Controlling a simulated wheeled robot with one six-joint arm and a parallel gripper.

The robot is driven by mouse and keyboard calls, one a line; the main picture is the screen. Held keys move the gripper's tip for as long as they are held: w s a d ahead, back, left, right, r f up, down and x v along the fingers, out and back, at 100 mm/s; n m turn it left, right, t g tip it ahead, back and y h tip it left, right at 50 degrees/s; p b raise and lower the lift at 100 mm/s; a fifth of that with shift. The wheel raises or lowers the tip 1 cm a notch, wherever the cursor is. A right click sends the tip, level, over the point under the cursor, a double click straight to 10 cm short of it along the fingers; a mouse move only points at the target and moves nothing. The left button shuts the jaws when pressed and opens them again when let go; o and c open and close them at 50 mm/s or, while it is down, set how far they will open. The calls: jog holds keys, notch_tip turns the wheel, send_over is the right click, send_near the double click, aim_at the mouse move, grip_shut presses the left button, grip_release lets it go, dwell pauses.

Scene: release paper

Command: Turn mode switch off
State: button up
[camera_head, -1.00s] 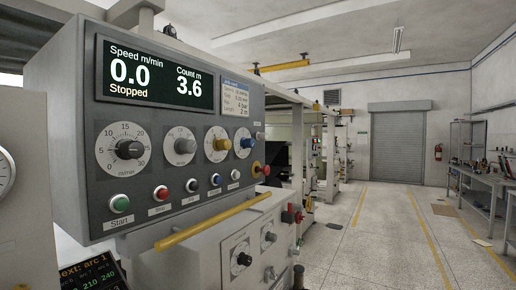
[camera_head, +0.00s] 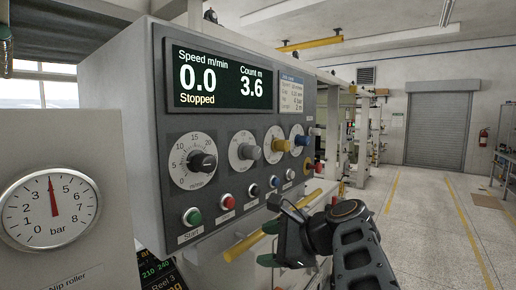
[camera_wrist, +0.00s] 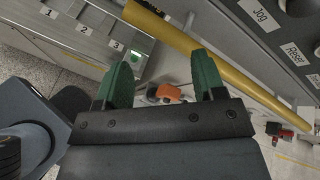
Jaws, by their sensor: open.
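A grey control panel (camera_head: 165,215) carries a row of dials: a black speed knob (camera_head: 202,162), a grey knob (camera_head: 249,151), a yellow knob (camera_head: 281,145) and a blue knob (camera_head: 303,140). Their small labels are too blurred to tell which is the mode switch. My gripper (camera_head: 270,242) is in front of the panel's lower right, below the knobs and by the yellow rail (camera_head: 245,245). In the wrist view my gripper (camera_wrist: 160,72) has its green fingers apart with nothing held between them. The knobs are outside the wrist view, except for cropped dark parts at its top right.
Push buttons, including a green one (camera_head: 192,217) and a red one (camera_head: 228,201), sit below the knobs. A red mushroom button (camera_head: 318,167) stands at the panel's right end. A pressure gauge (camera_head: 50,210) is at the left. The floor aisle (camera_head: 430,220) on the right is open.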

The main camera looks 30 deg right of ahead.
aim_at(258, 155)
jog(key=s+d+r+m+t+y+p, duration=0.1)
jog(key=s+d+r+m+t, duration=0.15)
jog(key=r, duration=0.65)
jog(key=s+d+r+m+t+p, duration=0.1)
jog(key=d+r+m+t, duration=0.25)
jog(key=r, duration=0.45)
jog(key=shift+m, duration=0.3)
jog(key=p+x, duration=0.1)
jog(key=x, duration=0.2)
jog(key=p+x, duration=0.1)
jog(key=x, duration=0.3)
jog(key=p+x, duration=0.1)
jog(key=x, duration=0.3)
jog(key=shift+w+d+r+p, duration=0.3)
jog(key=shift+x, duration=0.9)
jog(key=shift+f, duration=0.15)
jog(key=c, duration=0.9)
